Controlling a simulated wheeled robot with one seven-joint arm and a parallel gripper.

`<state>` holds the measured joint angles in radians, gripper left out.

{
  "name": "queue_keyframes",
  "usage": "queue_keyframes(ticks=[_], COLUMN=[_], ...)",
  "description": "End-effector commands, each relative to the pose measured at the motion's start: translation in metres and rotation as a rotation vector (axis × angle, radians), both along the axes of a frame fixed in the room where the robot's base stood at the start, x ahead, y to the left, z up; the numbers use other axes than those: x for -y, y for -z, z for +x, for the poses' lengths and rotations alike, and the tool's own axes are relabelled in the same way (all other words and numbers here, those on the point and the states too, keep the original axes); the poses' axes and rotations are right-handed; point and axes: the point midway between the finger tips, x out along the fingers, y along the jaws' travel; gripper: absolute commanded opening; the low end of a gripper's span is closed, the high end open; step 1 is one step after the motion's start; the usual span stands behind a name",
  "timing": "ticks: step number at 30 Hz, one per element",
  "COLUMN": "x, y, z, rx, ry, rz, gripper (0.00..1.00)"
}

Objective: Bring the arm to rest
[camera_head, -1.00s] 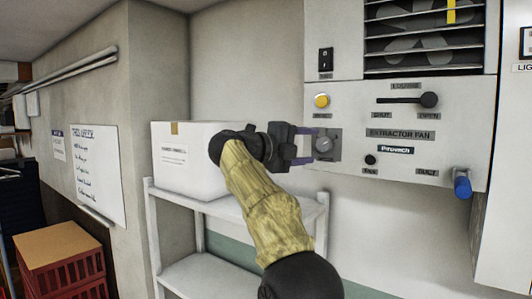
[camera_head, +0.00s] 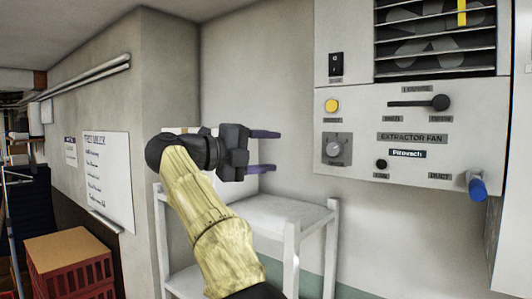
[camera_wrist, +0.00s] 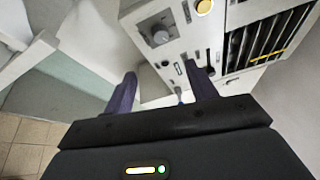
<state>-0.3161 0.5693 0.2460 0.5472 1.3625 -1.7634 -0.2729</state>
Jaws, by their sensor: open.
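My gripper (camera_head: 264,151) is open and empty in the head view, its two purple-tipped fingers apart and pointing right. It is in the air to the left of the extractor fan panel (camera_head: 410,125), clear of the panel's grey knob (camera_head: 337,148). In the wrist view my two fingers (camera_wrist: 163,95) stand apart with nothing between them. The panel also shows beyond them in the wrist view (camera_wrist: 178,52), with the knob (camera_wrist: 160,37) near its left side. My arm hides most of the white box on the shelf.
A white shelf unit (camera_head: 285,213) stands below and behind my gripper. A blue handle (camera_head: 477,188) sticks out at the panel's lower right. A whiteboard (camera_head: 107,180) hangs on the left wall, above red crates (camera_head: 75,275). The wall between gripper and panel is bare.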

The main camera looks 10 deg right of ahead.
Motion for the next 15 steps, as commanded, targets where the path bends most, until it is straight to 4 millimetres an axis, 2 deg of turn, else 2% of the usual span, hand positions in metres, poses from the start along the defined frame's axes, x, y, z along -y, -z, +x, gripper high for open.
queue_keyframes(ticks=[8, 11, 15], x=[0.0, -0.002, -0.013], y=[-0.004, -0.012, -0.018], z=[0.007, 0.019, 0.044], rx=[-0.005, -0.016, -0.065], ry=[-0.025, -0.07, -0.182], rz=[-0.069, -0.187, -0.411], gripper=[0.57, 0.57, 0.57])
